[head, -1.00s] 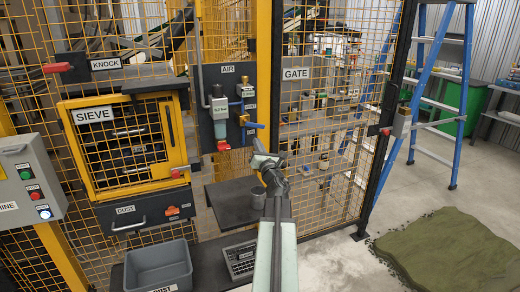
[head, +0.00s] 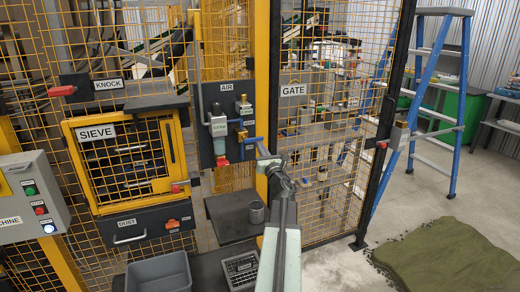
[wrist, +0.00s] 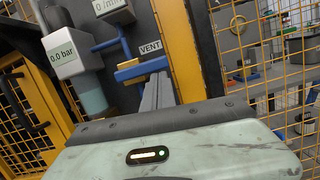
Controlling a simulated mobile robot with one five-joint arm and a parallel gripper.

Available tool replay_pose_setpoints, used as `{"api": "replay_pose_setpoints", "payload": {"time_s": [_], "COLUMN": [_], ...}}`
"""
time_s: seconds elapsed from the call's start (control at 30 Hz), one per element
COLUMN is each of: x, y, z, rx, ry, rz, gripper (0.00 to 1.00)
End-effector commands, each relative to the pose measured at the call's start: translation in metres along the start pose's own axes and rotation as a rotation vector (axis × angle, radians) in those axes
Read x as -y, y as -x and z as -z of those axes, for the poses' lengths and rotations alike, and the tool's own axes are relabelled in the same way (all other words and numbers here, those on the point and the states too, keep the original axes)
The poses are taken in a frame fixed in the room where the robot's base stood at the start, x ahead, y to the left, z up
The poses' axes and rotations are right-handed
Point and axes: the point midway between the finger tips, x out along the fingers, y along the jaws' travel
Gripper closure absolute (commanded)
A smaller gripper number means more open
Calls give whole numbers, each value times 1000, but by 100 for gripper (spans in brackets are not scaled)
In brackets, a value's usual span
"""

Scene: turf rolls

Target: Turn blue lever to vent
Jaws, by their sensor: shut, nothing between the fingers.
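The blue lever (head: 252,140) is on the dark AIR panel (head: 206,148), pointing right and roughly level. In the wrist view the blue lever (wrist: 140,70) lies just below the VENT label (wrist: 151,50). My gripper (head: 263,153) is shut and empty, at the lever's free end. In the wrist view the shut fingers (wrist: 160,88) reach up to the lever's right part and overlap it; I cannot tell whether they touch. The gauge (wrist: 64,53) reads 0.0 bar.
A yellow post (head: 262,60) stands right behind my gripper, with the mesh GATE (head: 330,170) to its right. The SIEVE box (head: 125,160) is to the left. A turf piece (head: 450,257) lies on the floor at right.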

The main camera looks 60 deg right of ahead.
Motion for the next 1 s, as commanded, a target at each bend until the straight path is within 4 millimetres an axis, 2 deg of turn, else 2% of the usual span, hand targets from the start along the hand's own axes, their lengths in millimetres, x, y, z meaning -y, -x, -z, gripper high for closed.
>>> {"api": "replay_pose_setpoints", "payload": {"time_s": [0.27,0.37,0.57,0.6,0.8,0.9,1.0], "x": [0,0,1,1,3,4,5], "y": [1,4,12,28,86,103,111], "z": [5,16,53,44,42,41,40], "rx": [0,0,0,1,1,0,0], "ry": [-1,-2,-1,-1,0,0,-1], "rz": [0,-1,-4,-1,2,1,0], "gripper": [100,100,100,100,100,100,100]}}
